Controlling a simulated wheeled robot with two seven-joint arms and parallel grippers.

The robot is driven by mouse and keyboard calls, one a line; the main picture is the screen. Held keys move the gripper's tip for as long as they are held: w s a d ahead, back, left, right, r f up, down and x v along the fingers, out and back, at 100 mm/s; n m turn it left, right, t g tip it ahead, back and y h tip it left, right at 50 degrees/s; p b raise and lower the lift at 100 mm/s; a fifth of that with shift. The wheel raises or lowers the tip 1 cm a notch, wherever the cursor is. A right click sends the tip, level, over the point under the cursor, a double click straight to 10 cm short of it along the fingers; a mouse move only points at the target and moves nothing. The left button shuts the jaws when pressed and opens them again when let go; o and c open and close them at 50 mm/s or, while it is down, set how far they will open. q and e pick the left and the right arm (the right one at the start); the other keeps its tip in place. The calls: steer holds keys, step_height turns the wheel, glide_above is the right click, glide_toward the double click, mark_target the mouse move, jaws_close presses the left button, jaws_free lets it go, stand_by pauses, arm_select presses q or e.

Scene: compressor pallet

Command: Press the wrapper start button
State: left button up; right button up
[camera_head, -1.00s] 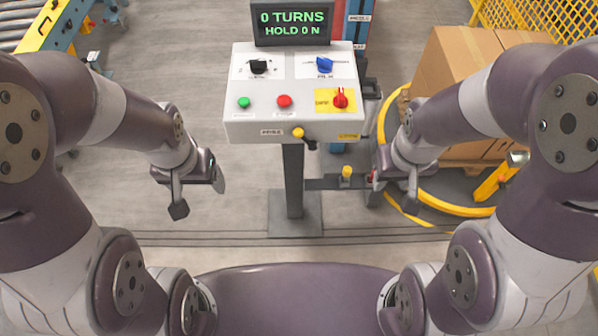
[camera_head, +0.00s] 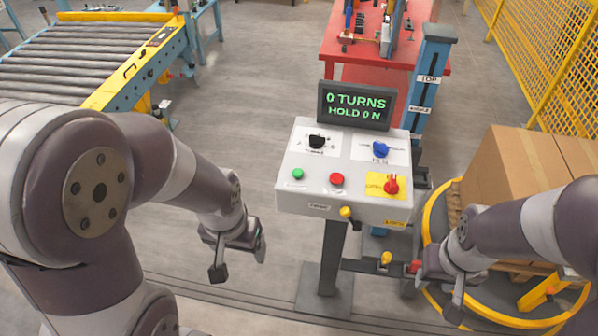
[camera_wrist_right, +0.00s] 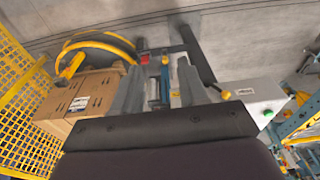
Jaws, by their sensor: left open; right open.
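The wrapper control panel (camera_head: 341,173) stands on a post in the middle of the head view. A green button (camera_head: 298,174) is at its lower left, with a red button (camera_head: 337,180) to its right. A black knob, a blue knob and a red switch (camera_head: 391,184) are also on it. My left gripper (camera_head: 238,262) is open and empty, left of and below the panel. My right gripper (camera_head: 436,290) is open, right of and below the panel. In the right wrist view, its fingers (camera_wrist_right: 160,90) are apart, with the panel (camera_wrist_right: 258,100) and green button (camera_wrist_right: 264,120) at the right.
A display (camera_head: 355,106) above the panel reads "0 TURNS HOLD 0 N". Cardboard boxes (camera_head: 510,180) stand on a pallet within a yellow ring (camera_head: 433,222) at the right. A roller conveyor (camera_head: 80,62) is at the upper left, a red table (camera_head: 375,50) behind. Open floor lies left of the panel.

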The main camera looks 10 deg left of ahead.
steer(key=shift+s, duration=0.1)
jaws_close()
stand_by(1.7)
